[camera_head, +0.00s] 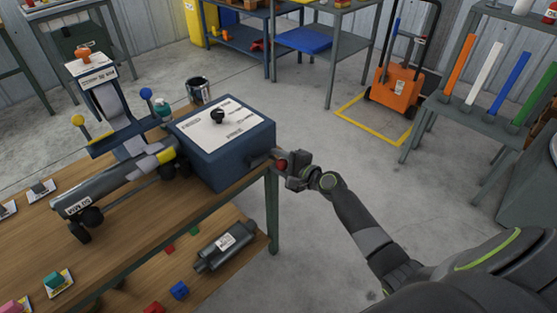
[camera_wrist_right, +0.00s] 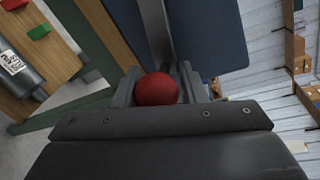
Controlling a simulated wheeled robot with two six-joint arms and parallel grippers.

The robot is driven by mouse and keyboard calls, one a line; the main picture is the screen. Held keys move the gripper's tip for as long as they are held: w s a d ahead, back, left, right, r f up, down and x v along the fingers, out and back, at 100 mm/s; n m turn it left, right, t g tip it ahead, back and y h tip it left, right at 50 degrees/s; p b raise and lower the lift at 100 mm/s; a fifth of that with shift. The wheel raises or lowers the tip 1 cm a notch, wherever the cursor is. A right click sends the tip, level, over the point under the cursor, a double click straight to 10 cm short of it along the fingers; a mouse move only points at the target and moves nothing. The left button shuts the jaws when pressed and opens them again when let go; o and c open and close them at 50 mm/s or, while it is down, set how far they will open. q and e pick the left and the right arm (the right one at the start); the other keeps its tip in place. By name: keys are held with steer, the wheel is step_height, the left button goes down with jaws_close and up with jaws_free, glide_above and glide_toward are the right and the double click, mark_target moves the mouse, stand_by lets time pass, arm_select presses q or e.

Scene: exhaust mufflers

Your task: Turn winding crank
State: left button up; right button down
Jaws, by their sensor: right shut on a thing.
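The winding crank shows as a red ball knob (camera_head: 281,164) at the right side of a blue box (camera_head: 224,165) on the wooden workbench. My right gripper (camera_head: 287,168) reaches in from the right and is shut on the red knob. In the right wrist view the knob (camera_wrist_right: 157,90) sits between the two fingers (camera_wrist_right: 158,88), with the blue box behind it. My left gripper is not in view.
A grey muffler (camera_head: 115,185) on a wheeled stand lies left of the box. A paint can (camera_head: 198,89) stands behind it. Another muffler (camera_head: 225,246) lies on the lower shelf. The floor to the right of the bench is clear up to an orange cart (camera_head: 398,90).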

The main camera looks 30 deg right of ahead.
steer(key=shift+a+f+m, duration=0.15)
steer(key=shift+f+m, duration=0.4)
steer(key=shift+m, duration=0.15)
steer(key=c, duration=1)
jaws_free()
steer(key=shift+s, duration=0.15)
steer(key=b+v, duration=0.1)
steer(key=v, duration=1.6)
steer(key=shift+d+b, duration=0.3)
